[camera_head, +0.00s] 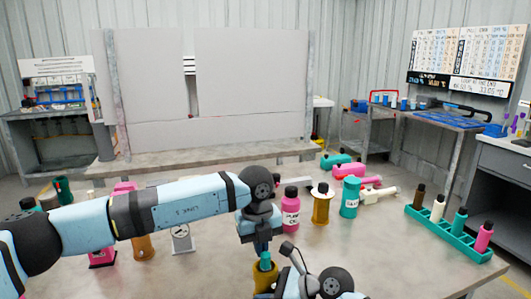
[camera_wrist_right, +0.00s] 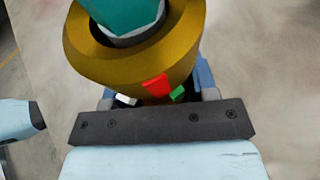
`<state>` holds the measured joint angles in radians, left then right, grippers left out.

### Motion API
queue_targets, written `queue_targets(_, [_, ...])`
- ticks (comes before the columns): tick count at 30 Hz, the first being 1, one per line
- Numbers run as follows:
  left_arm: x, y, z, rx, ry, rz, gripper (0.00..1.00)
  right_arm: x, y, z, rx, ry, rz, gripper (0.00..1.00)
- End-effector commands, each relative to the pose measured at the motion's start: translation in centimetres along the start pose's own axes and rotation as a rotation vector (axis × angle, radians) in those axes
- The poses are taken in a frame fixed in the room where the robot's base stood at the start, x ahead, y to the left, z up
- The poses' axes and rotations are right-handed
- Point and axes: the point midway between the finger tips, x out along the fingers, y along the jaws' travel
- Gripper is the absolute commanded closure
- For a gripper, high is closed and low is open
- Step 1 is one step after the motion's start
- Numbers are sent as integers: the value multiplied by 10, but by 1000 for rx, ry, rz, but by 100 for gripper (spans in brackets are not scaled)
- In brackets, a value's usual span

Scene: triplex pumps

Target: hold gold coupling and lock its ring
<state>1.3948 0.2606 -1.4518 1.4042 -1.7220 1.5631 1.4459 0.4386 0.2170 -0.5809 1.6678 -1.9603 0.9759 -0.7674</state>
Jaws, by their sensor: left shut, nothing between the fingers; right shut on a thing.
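The gold coupling (camera_wrist_right: 115,65) fills the top of the right wrist view, with a teal hex-shaped piece (camera_wrist_right: 125,15) in its open end. A red mark (camera_wrist_right: 157,85) and a green mark (camera_wrist_right: 178,94) show side by side near its lower part. My right gripper (camera_wrist_right: 158,98) is shut on the gold coupling; its fingertips are mostly hidden behind it. In the head view the gold coupling (camera_head: 262,279) stands low at the centre. My left gripper (camera_head: 263,248) is shut and empty, pointing down just above the teal piece (camera_head: 265,262); I cannot tell whether they touch.
On the table behind stand a pink bottle (camera_head: 290,212), a gold flanged cylinder (camera_head: 321,208) and a teal container (camera_head: 350,198). A teal rack (camera_head: 455,240) with several coloured pegs is at the right. A small gauge (camera_head: 182,238) and an orange cylinder (camera_head: 142,247) stand left, near my left arm.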

Motion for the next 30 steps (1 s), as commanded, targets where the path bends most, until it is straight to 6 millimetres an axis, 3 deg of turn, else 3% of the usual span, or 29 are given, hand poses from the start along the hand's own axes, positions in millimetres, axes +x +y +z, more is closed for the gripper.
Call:
queue_targets(1, [14, 5, -2, 0, 10, 18, 100, 1, 2, 2, -4, -6, 4, 82])
queue_targets(30, [14, 15, 4, -2, 11, 22, 100, -2, -4, 5, -5, -11, -9, 82])
